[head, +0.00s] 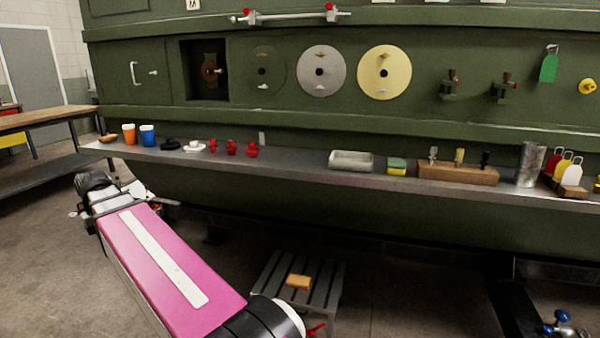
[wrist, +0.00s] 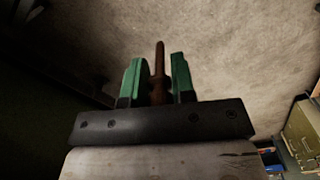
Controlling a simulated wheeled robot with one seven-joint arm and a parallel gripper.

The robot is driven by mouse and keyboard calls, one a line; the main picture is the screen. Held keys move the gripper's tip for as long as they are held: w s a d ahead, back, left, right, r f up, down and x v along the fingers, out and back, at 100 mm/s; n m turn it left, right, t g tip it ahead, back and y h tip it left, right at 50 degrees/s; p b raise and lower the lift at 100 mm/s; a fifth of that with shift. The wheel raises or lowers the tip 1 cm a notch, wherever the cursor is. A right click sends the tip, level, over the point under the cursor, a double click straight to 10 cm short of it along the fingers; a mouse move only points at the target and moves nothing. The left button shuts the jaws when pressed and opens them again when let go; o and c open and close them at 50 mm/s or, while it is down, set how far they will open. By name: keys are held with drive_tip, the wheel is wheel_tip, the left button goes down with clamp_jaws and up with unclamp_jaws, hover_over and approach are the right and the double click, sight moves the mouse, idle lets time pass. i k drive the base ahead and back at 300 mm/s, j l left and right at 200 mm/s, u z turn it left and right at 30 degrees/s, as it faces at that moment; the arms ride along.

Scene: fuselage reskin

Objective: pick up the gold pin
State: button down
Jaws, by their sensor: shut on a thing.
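A gold pin (head: 459,156) stands upright in a wooden block (head: 455,174) on the long ledge in the head view, between a grey pin (head: 433,154) and a black pin (head: 485,158). My gripper (wrist: 156,76) shows in the wrist view with two green fingers. It is shut on a thin reddish-brown rod (wrist: 160,62), which sticks out beyond the fingertips. The rod's lower end is hidden between the fingers. In the head view my arm reaches to the left, well away from the block, and the fingers cannot be clearly made out.
The ledge (head: 300,159) runs along the green fuselage. A slatted stool (head: 268,285) with a tan block (head: 298,282) stands below. A workbench (head: 45,117) is at left.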

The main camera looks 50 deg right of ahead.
sight(459, 152)
drive_tip(key=z, duration=0.45)
drive_tip(key=k+z, duration=0.15)
drive_tip(key=z, duration=0.7)
drive_tip(key=k+z, duration=0.1)
drive_tip(key=z, duration=0.3)
